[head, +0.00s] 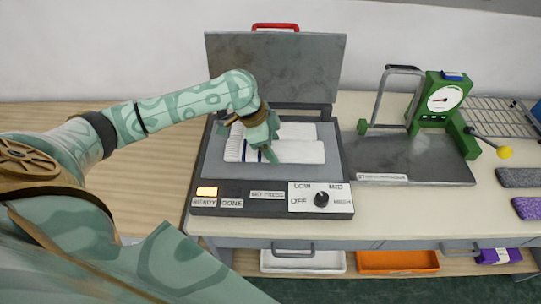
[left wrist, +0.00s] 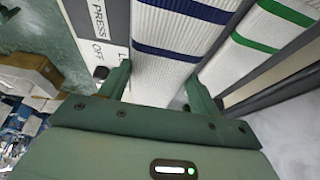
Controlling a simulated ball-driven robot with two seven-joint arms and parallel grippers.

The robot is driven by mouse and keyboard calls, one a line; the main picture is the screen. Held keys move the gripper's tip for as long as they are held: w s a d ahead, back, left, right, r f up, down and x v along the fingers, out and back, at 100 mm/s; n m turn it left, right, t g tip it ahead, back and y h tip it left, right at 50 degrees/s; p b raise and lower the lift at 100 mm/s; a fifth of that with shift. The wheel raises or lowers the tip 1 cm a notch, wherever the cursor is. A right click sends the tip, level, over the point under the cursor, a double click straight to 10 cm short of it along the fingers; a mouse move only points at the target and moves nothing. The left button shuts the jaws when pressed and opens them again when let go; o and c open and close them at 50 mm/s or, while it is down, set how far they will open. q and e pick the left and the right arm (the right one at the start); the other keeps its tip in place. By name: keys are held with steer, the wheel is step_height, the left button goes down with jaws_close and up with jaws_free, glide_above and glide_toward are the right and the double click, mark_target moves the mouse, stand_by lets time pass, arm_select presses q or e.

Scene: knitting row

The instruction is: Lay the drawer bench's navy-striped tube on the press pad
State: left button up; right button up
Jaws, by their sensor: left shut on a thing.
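The navy-striped tube (head: 300,151), white ribbed knit with navy bands, lies lengthwise over the front part of the press pad (head: 215,168). My left gripper (head: 265,152) is over its left part. In the left wrist view the gripper (left wrist: 160,90) has one finger on each side of the navy-striped tube (left wrist: 165,70) and is shut on it. Whether the tube rests fully on the pad or hangs just above it, I cannot tell. A green-striped white tube (left wrist: 243,50) lies beside it, farther back; it shows in the head view (head: 298,130). My right gripper is not in view.
The press lid (head: 275,68) stands open behind the pad. The control panel (head: 270,200) with a knob runs along the front, its READY lamp lit. A green gauge device (head: 438,105) stands right. A white tray (head: 303,262) and orange tray (head: 397,262) sit below.

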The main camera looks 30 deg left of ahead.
arm_select(q)
steer(key=shift+w+a+f, duration=0.2)
steer(key=shift+a+f, duration=0.1)
steer(key=shift+f, duration=0.2)
steer(key=f, duration=0.1)
steer(key=f+b, duration=0.2)
steer(key=shift+a+f, duration=0.25)
steer(key=shift+f, duration=0.1)
steer(key=shift+w+r, duration=0.1)
steer(key=shift+r, duration=0.05)
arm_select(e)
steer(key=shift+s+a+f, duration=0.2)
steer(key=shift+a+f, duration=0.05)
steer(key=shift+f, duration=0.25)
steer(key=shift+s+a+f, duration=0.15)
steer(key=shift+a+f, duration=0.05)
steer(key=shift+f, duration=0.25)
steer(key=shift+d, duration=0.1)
arm_select(q)
steer(key=o, duration=0.9)
steer(key=shift+o, duration=0.2)
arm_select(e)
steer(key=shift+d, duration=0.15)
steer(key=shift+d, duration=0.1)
